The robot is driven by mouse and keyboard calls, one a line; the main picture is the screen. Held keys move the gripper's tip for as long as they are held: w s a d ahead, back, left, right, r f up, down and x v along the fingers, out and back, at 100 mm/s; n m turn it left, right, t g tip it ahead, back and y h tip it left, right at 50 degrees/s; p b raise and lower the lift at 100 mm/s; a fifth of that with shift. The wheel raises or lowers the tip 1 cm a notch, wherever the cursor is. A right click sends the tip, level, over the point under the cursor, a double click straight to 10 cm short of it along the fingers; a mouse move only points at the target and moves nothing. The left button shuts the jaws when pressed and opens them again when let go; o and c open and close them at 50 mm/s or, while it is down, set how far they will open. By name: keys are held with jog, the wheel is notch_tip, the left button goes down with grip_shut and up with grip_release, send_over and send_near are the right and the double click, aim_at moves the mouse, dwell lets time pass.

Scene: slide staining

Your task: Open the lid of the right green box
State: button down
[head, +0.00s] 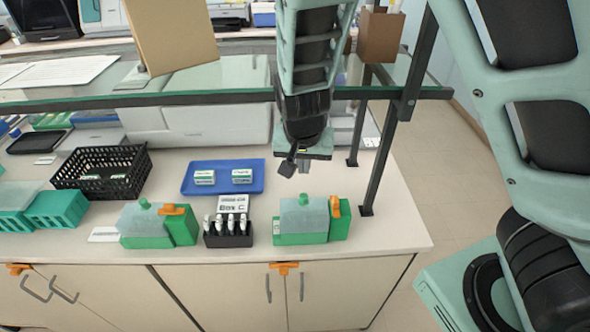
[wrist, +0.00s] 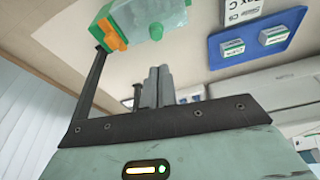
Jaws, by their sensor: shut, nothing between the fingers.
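The right green box (head: 290,239) stands near the front edge of the counter. Its pale translucent lid (head: 303,216) with a green knob (head: 303,199) sits on it and looks closed. An orange clip (head: 336,208) is at its right end. In the wrist view the right box (wrist: 122,14) is at the top, upside down, with its orange clip (wrist: 112,36) and green knob (wrist: 156,32) showing. My gripper (head: 287,166) is above and behind the box, clear of it. Its fingers (wrist: 158,85) are together and empty.
A similar left green box (head: 150,241) and a black rack of bottles (head: 229,240) stand to the left. A blue tray (head: 222,187) with two small boxes lies behind. A glass shelf edge (head: 200,97) and a dark post (head: 384,160) are close to my arm.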

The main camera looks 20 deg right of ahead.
aim_at(304, 212)
jog(key=b+x, duration=0.1)
jog(key=x, duration=0.9)
jog(key=shift+r, duration=0.1)
jog(key=shift+s+a+r+t, duration=0.1)
jog(key=shift+s+r+t, duration=0.2)
jog(key=shift+t, duration=0.2)
